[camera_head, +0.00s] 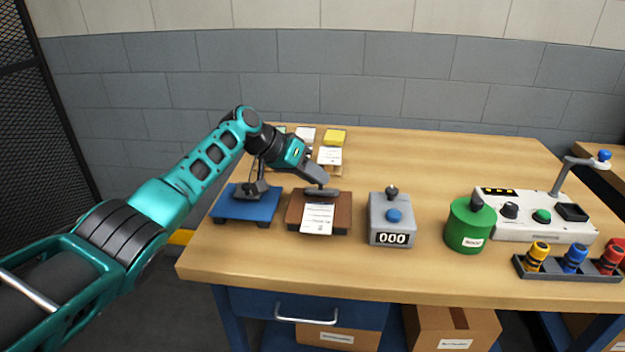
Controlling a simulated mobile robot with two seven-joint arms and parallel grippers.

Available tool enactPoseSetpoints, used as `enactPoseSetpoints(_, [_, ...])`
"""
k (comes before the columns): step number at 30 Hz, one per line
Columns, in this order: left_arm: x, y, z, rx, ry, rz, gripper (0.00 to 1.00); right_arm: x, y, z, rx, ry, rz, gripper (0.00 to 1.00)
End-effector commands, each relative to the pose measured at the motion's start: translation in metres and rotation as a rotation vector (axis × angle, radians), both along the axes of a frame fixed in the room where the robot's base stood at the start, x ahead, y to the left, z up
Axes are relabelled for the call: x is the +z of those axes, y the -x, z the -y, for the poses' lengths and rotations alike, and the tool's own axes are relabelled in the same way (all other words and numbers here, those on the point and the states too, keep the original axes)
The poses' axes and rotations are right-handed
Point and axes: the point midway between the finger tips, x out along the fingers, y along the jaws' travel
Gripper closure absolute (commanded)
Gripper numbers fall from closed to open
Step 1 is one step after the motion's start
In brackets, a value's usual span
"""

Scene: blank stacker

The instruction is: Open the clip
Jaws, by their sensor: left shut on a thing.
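The clip (321,193) is a grey bar at the back edge of a dark brown wooden block (343,215). A white printed sheet (317,219) lies on the block and hangs over its front, with its top edge at the clip. My left gripper (322,182) reaches in from the left and is shut on the clip's upper part, just above the bar. The fingertips hide part of the clip, and I cannot tell whether its bar is lifted off the sheet. My right gripper is not in view.
A blue stand (245,207) is close on the left, under my arm. A grey counter box (391,222) reading 000 and a green canister (470,226) stand to the right. A white control panel (518,228) is beyond. Paper stacks (334,140) lie behind.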

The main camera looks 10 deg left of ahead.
Motion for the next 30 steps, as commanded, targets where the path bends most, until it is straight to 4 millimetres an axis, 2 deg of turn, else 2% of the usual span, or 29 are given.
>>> enactPoseSetpoints(14, [0.0003, -0.0003, 0.0011, -0.002, 0.001, -0.009, 1.00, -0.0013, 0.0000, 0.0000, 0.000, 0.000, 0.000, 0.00])
enactPoseSetpoints(15, [0.0003, -0.0003, 0.0012, -0.002, 0.001, -0.009, 0.72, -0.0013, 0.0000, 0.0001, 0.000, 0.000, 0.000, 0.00])
enactPoseSetpoints(21, [0.0002, -0.0004, 0.0008, -0.001, 0.000, -0.008, 0.53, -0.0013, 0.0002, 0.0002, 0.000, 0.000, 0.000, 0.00])
enactPoseSetpoints(30, [0.0015, -0.0001, -0.0011, -0.001, 0.000, -0.008, 0.52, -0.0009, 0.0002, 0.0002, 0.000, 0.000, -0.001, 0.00])
